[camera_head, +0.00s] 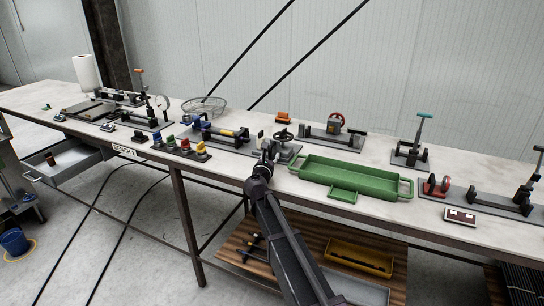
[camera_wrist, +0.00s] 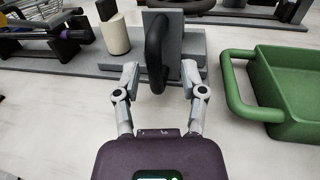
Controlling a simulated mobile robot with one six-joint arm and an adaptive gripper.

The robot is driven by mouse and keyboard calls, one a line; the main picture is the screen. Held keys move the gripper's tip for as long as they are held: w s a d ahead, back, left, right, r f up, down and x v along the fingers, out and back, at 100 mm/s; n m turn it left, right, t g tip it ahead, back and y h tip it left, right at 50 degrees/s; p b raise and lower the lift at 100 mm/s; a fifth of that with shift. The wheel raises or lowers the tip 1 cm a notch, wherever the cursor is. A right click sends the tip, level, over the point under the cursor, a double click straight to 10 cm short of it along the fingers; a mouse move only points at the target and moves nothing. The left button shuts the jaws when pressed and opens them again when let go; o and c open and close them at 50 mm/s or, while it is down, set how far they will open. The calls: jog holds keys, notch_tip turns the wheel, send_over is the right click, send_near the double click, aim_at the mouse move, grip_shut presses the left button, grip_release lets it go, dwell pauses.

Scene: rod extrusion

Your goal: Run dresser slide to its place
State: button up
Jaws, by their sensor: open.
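My gripper (camera_wrist: 159,74) is open, with its fingers pointing at a dark upright wheel or loop handle (camera_wrist: 156,50) seen edge-on. The handle stands between the two fingertips, with a gap on each side. Behind it is a grey block (camera_wrist: 186,48) on a grey base, with a pale cylinder (camera_wrist: 115,36) to the left. In the head view my gripper (camera_head: 268,150) is at the bench's front side, by a small grey fixture (camera_head: 287,150) with a dark handwheel (camera_head: 283,135). I cannot tell for sure which part is the dresser slide.
A green tray (camera_head: 350,175) stands close on the right; its handle (camera_wrist: 232,85) is near my right finger. Left are colored-knob blocks (camera_head: 185,147) and a blue-and-yellow fixture (camera_head: 222,132). A red-wheeled fixture (camera_head: 333,130) stands behind. Bare bench lies in front.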

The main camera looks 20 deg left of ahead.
jog(key=s+d, duration=0.1)
jog(key=s, duration=0.9)
jog(key=shift+s+d, duration=0.2)
jog(key=shift+s, duration=0.15)
